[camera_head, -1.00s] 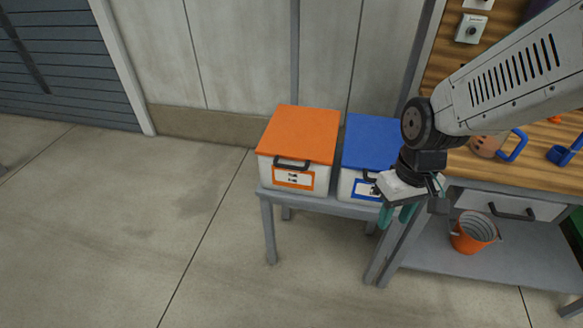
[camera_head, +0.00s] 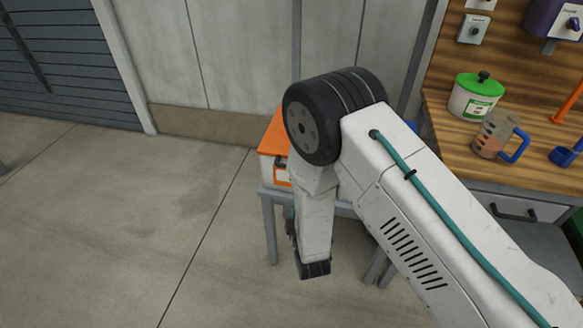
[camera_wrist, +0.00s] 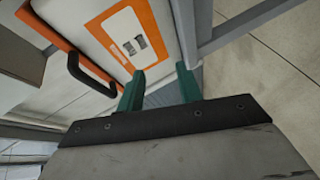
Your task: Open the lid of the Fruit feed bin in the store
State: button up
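The orange-lidded white bin (camera_head: 268,168) stands on a grey stand, lid shut, mostly hidden behind my arm in the head view. Its orange-framed label (camera_wrist: 122,38) and black lid handle (camera_wrist: 90,82) show in the wrist view; the label's words are too small to read. My gripper (camera_wrist: 160,82) is open and empty, its two teal fingers apart near the label, to the right of the handle and not around it. In the head view my gripper is mostly hidden by my arm. Only a bit of the blue-lidded bin (camera_head: 411,125) shows.
The grey stand (camera_head: 270,230) has open floor to its left. A wooden workbench (camera_head: 455,135) at right carries a green-lidded pot (camera_head: 476,96) and a mug (camera_head: 492,134). A wall is close behind the bins.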

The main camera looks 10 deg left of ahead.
notch_tip(320, 180, up, 9)
jog(key=w+n+t+y, duration=0.1)
jog(key=n+t+y, duration=0.15)
jog(key=t, duration=0.25)
jog(key=shift+n+h, duration=0.25)
jog(key=shift+h, duration=0.2)
jog(key=x, duration=0.8)
jog(key=shift+a+f, duration=0.1)
jog(key=shift+f, duration=0.1)
jog(key=shift+c, duration=0.4)
grip_shut()
